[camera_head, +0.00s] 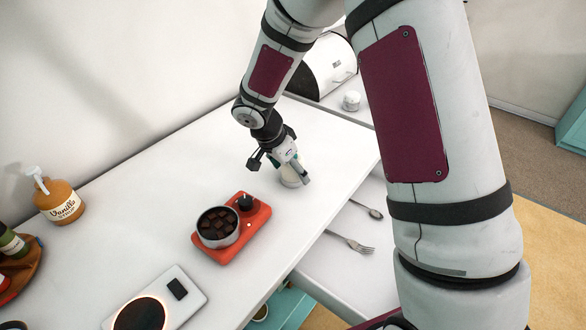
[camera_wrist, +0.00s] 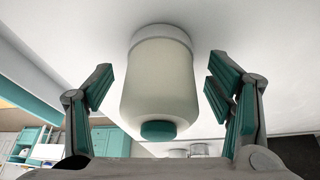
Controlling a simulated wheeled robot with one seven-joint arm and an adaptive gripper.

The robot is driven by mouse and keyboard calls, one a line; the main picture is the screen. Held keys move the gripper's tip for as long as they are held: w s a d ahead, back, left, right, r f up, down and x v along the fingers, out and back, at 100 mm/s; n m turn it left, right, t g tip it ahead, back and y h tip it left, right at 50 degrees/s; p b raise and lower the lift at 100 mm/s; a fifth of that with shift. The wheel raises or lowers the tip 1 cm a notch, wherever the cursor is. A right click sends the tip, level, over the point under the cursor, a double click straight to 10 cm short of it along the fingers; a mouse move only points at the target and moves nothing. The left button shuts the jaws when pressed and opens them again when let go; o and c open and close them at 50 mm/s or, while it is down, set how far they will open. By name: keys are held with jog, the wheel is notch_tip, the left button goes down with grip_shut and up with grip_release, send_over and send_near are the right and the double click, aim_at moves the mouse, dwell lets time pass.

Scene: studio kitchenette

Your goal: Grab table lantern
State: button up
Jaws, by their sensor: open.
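The table lantern (camera_wrist: 160,85) has a cream translucent body, a white base and a teal knob. In the wrist view it fills the space between my two fingers, base toward the top of the picture. My gripper (camera_wrist: 160,79) is open, with a gap showing on each side of the lantern. In the head view my gripper (camera_head: 281,170) is at the far part of the white counter. The lantern (camera_head: 291,181) stands there upright, partly hidden behind the gripper.
A red burner (camera_head: 259,229) with a pot of dark chunks (camera_head: 218,226) stands near the gripper. A white hot plate (camera_head: 190,299) with a glowing disc and a vanilla pump bottle (camera_head: 60,203) are at left. A spoon (camera_head: 367,209) and fork (camera_head: 352,243) lie on a lower surface.

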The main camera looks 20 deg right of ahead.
jog(key=shift+w+d+f, duration=0.1)
jog(key=shift+d+f, duration=0.1)
jog(key=shift+f, duration=0.35)
jog(key=c, duration=1.4)
jog(key=shift+r, duration=0.1)
